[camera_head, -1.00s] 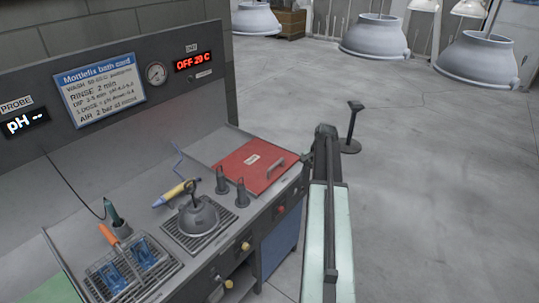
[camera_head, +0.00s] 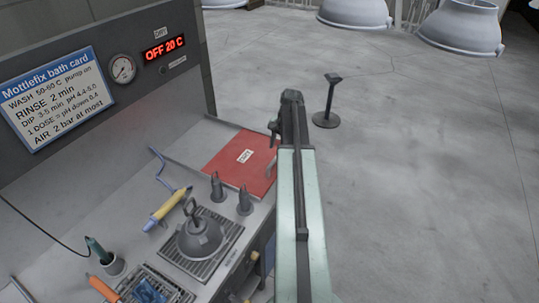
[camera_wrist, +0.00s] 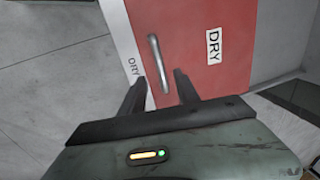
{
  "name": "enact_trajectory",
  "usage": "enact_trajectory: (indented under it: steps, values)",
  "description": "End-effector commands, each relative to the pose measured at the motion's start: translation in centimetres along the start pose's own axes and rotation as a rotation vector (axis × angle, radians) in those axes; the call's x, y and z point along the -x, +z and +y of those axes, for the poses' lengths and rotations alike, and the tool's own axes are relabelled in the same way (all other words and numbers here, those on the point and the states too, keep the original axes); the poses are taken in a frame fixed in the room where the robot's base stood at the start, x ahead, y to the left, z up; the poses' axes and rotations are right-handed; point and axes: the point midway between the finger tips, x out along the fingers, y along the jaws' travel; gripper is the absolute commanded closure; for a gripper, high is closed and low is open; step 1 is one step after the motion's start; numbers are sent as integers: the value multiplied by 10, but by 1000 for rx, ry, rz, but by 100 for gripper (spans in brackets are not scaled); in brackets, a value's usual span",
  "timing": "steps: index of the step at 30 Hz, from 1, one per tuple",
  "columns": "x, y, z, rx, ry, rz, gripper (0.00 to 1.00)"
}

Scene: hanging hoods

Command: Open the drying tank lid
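The drying tank lid (camera_head: 238,160) is a flat red panel with a white DRY label, lying closed at the right end of the bench. In the wrist view the red lid (camera_wrist: 196,60) fills the upper middle, with its grey bar handle (camera_wrist: 160,62) running lengthwise. My gripper (camera_wrist: 158,88) is open, its two dark fingers apart on either side of the handle's near end; I cannot tell whether they touch it. In the head view my gripper (camera_head: 274,130) shows at the lid's right edge, and my arm hides part of the handle.
On the bench left of the lid are two dark posts (camera_head: 244,201), a grey hood (camera_head: 199,237) on a grate, a yellow tool (camera_head: 165,208) and an orange-handled tool (camera_head: 102,288). A black stand (camera_head: 328,105) is on the floor to the right. Hoods hang farther back.

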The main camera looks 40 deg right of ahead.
Motion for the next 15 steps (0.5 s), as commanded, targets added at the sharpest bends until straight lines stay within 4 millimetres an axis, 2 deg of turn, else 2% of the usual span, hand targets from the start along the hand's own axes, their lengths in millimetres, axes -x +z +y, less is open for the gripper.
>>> enact_trajectory:
  steps: [5, 15]
  values:
    - [-10, 0, 0, 1, 0, 0, 62]
    - [-67, 0, 2, 0, 0, 0, 62]
